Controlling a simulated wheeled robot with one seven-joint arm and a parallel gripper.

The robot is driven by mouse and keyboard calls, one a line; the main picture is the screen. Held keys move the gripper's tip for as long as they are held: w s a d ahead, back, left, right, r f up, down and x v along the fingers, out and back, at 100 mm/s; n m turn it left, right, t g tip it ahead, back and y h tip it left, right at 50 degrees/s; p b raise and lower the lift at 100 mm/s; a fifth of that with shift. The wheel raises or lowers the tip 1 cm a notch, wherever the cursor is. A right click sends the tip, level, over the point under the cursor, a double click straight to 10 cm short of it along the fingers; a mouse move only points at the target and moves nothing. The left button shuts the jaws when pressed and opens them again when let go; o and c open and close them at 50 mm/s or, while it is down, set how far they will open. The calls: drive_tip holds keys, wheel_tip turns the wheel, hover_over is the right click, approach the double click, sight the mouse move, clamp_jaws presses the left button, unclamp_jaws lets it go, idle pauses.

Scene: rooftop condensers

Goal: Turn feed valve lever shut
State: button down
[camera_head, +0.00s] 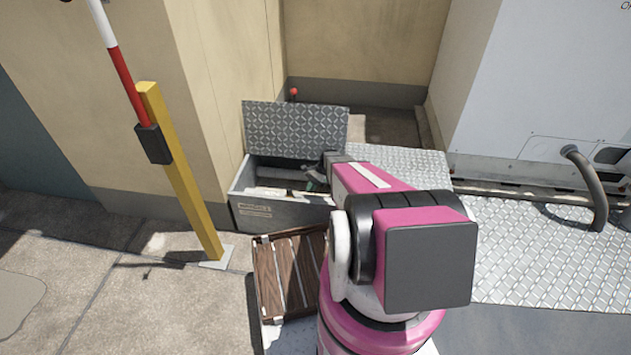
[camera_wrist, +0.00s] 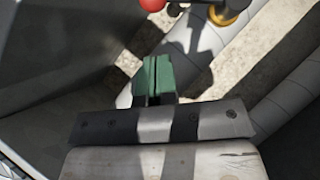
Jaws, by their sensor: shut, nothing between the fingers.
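A red ball-shaped knob (camera_wrist: 153,4) shows at the top edge of the wrist view, cut off by the frame. Beside it is a brass-yellow fitting (camera_wrist: 226,14) on a pale pipe (camera_wrist: 228,40). How the knob joins the fitting is not clear. My gripper (camera_wrist: 151,66) shows its green fingertips closed together and empty, below the knob in the picture and apart from it. In the head view my gripper (camera_head: 311,184) is small and partly hidden by my arm, at the open grey box (camera_head: 280,214). The valve lever cannot be made out in the head view.
The box's diamond-plate lid (camera_head: 292,130) stands raised behind the opening. A red ball (camera_head: 294,91) shows above it. A wooden slatted crate (camera_head: 284,272) stands in front. A yellow post (camera_head: 182,170) is at left, a white cabinet (camera_head: 540,80) at right. Pavement at left is open.

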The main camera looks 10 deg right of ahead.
drive_tip(key=shift+s+a+f, duration=0.3)
drive_tip(key=shift+s+a, duration=0.05)
drive_tip(key=shift+a, duration=0.35)
drive_tip(key=shift+s+a+f, duration=0.25)
drive_tip(key=shift+s+a, duration=0.05)
drive_tip(key=shift+a, duration=0.4)
drive_tip(key=shift+s+a+f, duration=0.3)
drive_tip(key=shift+s+a, duration=0.05)
drive_tip(key=shift+a, duration=0.35)
drive_tip(key=a+m, duration=0.1)
drive_tip(key=s+a+m+t, duration=0.1)
drive_tip(key=a+m+t, duration=0.1)
drive_tip(key=shift+s+y, duration=0.3)
drive_tip(key=shift+s, duration=0.05)
drive_tip(key=shift+r, duration=0.1)
